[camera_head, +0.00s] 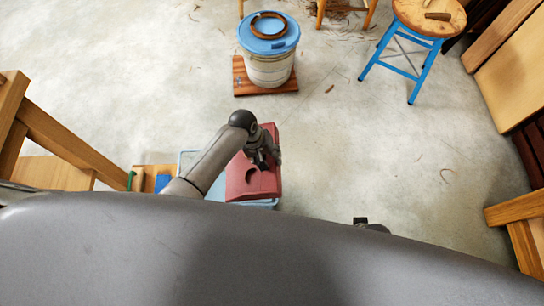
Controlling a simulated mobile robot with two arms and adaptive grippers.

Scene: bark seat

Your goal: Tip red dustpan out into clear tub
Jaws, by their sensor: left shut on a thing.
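The red dustpan (238,181) is in the middle of the view, beside my large grey body. My left gripper (262,160) is shut on it, near its upper right part. A dark curved piece shows on the dustpan's red face. The clear tub (188,160) is under and behind the dustpan; its pale bluish rim shows at the left and at the lower right. The dustpan covers most of the tub, so its inside is hidden. Only a small dark bit (361,221) of my right arm shows; its gripper cannot be made out.
A white bucket (270,70) with a blue lid stands on a wooden board (246,87). A blue-legged stool (428,20) is at the upper right. Wooden furniture (60,140) is at the left, and a wooden frame (520,215) at the right. The concrete floor between is mostly clear.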

